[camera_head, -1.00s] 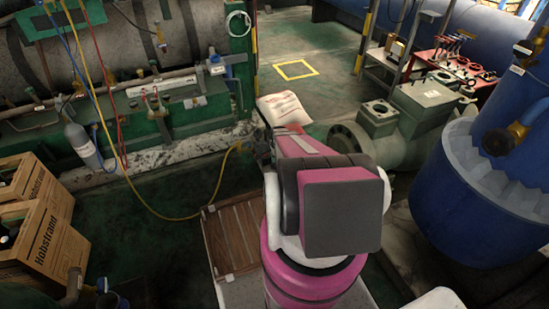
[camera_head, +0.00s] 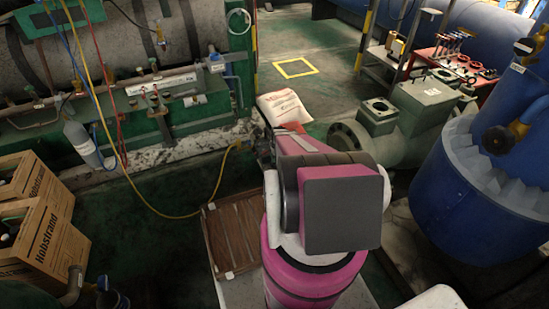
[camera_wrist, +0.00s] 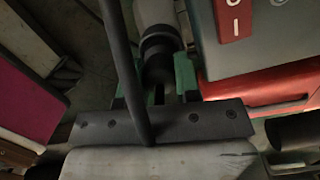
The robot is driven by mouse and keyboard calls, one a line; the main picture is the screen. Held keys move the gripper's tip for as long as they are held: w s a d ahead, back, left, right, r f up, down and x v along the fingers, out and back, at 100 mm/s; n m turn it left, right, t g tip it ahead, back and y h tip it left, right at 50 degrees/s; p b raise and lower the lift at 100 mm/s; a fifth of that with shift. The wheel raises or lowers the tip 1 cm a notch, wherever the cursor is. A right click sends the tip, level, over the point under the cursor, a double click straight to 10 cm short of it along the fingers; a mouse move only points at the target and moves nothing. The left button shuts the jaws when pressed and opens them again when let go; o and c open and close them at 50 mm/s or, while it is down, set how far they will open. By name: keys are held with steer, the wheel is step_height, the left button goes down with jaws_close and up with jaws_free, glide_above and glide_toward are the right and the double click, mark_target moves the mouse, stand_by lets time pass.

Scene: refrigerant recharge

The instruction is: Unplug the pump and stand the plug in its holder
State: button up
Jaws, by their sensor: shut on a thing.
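In the wrist view my gripper (camera_wrist: 155,88) is shut on a black cylindrical plug (camera_wrist: 158,48), with a finger on each side of it. A thick dark cable (camera_wrist: 124,70) crosses in front of the gripper. A red-and-grey unit (camera_wrist: 262,75), which looks like the pump, sits right beside the plug and carries a red rocker switch (camera_wrist: 235,18). I cannot tell whether the plug is still seated in a socket. In the head view my pink-and-grey arm hides the gripper and plug; a bit of red (camera_head: 292,127) shows beyond it. I cannot make out the plug's holder.
A white sack (camera_head: 282,108) lies just beyond my arm, near a green-grey machine (camera_head: 425,100). A yellow hose (camera_head: 170,216) loops over the floor at left. Cardboard boxes (camera_head: 45,215) stand at left, a blue vessel (camera_head: 465,215) at right. A wooden pallet (camera_head: 232,235) lies near my base.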

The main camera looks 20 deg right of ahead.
steer(key=shift+f, duration=0.45)
